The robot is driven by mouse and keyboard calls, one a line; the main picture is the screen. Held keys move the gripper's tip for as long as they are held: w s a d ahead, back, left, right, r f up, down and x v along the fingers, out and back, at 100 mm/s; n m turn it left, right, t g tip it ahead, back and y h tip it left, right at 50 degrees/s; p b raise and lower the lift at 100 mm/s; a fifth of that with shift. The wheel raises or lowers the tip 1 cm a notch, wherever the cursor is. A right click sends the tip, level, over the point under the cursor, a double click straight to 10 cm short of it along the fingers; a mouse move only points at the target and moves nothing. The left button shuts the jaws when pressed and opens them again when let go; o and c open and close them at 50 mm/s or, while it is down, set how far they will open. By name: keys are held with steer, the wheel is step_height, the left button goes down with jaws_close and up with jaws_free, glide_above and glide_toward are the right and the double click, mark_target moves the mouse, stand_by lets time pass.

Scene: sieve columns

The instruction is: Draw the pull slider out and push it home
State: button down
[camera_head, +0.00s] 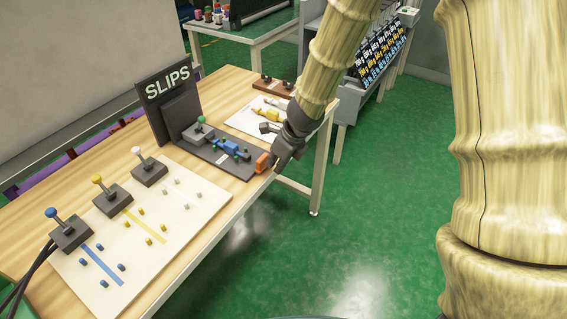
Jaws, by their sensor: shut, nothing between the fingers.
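A dark base (219,163) with a small white label lies on the wooden table in front of the upright SLIPS sign (167,90). An orange end piece (263,162) sits at the base's right end, near the table's front edge. My gripper (273,166) is shut, with its fingertips right beside the orange piece. I cannot tell whether they touch it. A grey block with a green-knobbed lever (200,124) stands at the base's left end. My wrist hides part of the area behind.
A white board (180,218) with blue, yellow and white levers fills the table's near left. Another white board (246,122) with yellow and grey parts lies behind my gripper. A brown block (272,86) sits farther back.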

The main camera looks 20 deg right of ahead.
mark_target(264, 160)
steer(key=shift+w+a, duration=0.2)
steer(key=shift+w, duration=0.1)
steer(key=shift+w+a+p, duration=0.5)
steer(key=shift+w+a, duration=0.4)
steer(key=shift+w, duration=0.25)
steer(key=shift+a, duration=0.1)
